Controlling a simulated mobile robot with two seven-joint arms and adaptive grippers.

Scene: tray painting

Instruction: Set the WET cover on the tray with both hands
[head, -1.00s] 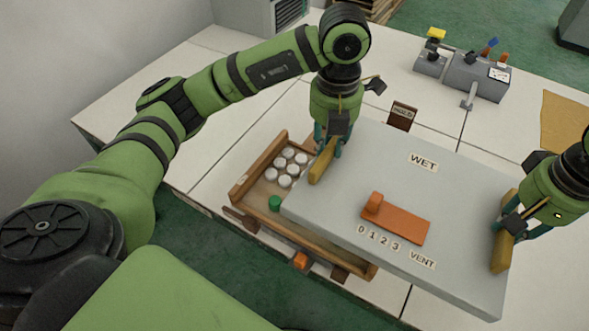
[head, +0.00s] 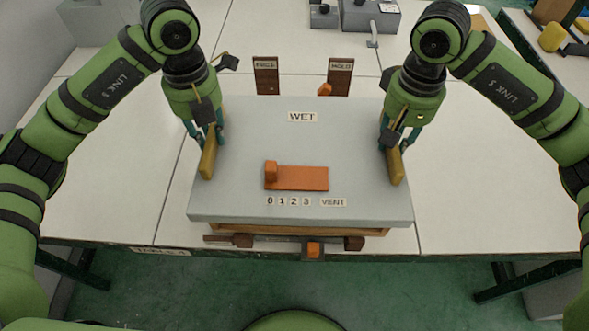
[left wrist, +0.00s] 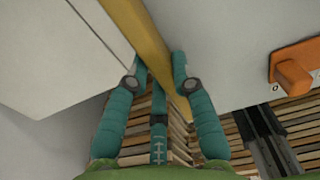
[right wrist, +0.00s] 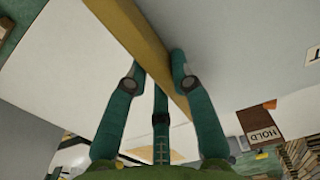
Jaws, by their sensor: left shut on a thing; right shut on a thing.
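The WET cover (head: 240,145) is a flat grey slab with an orange slider (head: 300,178), a 0-1-2-3 scale and a VENT label. It lies level over the wooden tray (head: 300,230), whose front edge shows just below it. I cannot tell whether cover and tray touch. My left gripper (head: 208,148) is shut on the left yellow handle (head: 207,163), also seen in the left wrist view (left wrist: 150,45). My right gripper (head: 397,148) is shut on the right yellow handle (head: 394,168), also in the right wrist view (right wrist: 140,35). The tray's contents are hidden.
A FREE sign (head: 266,78) and a HOLD sign (head: 340,80) stand behind the cover, with an orange piece by HOLD. An orange block (head: 314,250) and brown pieces sit at the table's front edge. A grey device (head: 362,14) stands behind. White tabletop (head: 470,170) is clear at both sides.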

